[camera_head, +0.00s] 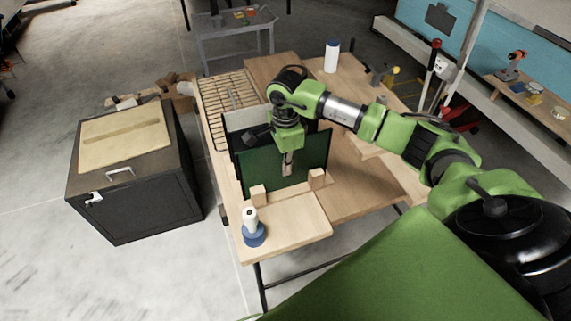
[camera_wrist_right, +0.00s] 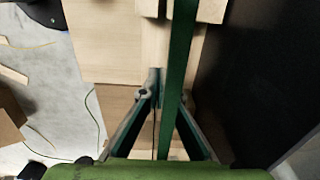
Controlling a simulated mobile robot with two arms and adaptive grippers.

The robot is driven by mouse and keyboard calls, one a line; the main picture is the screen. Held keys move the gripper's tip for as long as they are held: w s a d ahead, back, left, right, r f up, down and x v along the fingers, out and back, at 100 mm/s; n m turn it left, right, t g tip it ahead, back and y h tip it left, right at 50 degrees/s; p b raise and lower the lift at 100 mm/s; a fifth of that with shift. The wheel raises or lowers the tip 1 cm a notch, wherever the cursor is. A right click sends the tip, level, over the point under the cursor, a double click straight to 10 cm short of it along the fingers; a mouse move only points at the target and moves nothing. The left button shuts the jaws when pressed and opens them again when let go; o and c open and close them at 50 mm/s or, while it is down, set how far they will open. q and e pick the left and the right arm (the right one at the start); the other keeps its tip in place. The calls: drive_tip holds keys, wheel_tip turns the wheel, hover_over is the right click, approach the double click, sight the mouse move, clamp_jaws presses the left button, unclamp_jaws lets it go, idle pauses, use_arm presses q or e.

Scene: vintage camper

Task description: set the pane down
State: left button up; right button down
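The pane (camera_head: 312,152) is a dark green, flat sheet standing upright on the wooden bench in the head view. My right gripper (camera_head: 287,163) reaches down over its top edge, with one finger visible against the near face. In the right wrist view the pane (camera_wrist_right: 179,65) shows edge-on as a green strip between the converging fingers (camera_wrist_right: 163,85), which look closed on it. Two small wooden blocks (camera_head: 258,194) (camera_head: 317,178) stand in front of its lower edge. Whether the pane's bottom edge touches the bench is hidden. My left gripper is out of view.
A white bottle on a blue base (camera_head: 253,236) stands at the near bench corner. A black cabinet (camera_head: 150,203) stands left. A white bottle (camera_head: 331,58) is at the back; the bench's right part is mostly clear.

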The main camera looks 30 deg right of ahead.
drive_tip(key=shift+f, duration=0.15)
drive_tip(key=c, duration=2.3)
unclamp_jaws()
wheel_tip(320, 180, up, 11)
drive_tip(key=b, duration=0.3)
drive_tip(key=shift+r, duration=0.75)
